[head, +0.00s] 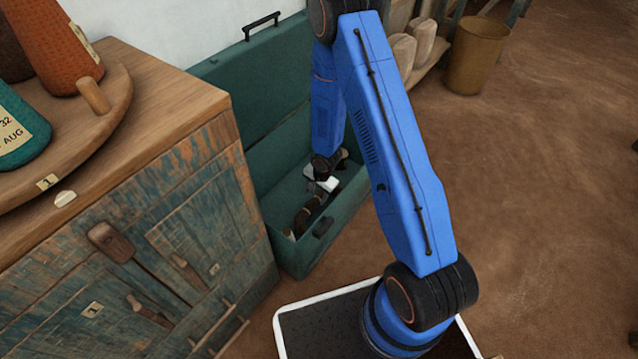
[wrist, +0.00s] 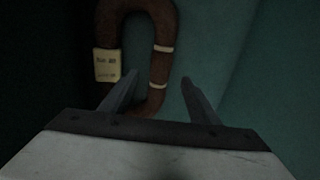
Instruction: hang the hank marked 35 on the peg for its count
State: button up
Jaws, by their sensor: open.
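A dark brown looped hank (wrist: 165,52) lies in the green chest, with pale ties round one side and a cream tag (wrist: 108,64) on the other. The tag's print is too dim to read, so I cannot tell if it is 35. My gripper (wrist: 156,84) is open, its two fingers spread across the near end of the loop; I cannot tell whether they touch it. In the head view my gripper (head: 326,184) is down inside the chest, and brown hank (head: 306,214) shows beside it. No peg for count 35 can be made out.
The green chest (head: 283,258) stands open, its walls close round my gripper. A worn cabinet (head: 190,215) stands left, with a round wooden stand (head: 118,100) holding orange and teal yarn cones.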

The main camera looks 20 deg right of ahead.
notch_tip(320, 180, up, 9)
jog(key=s+d, duration=0.1)
jog(key=shift+s, duration=0.2)
dwell(0.5)
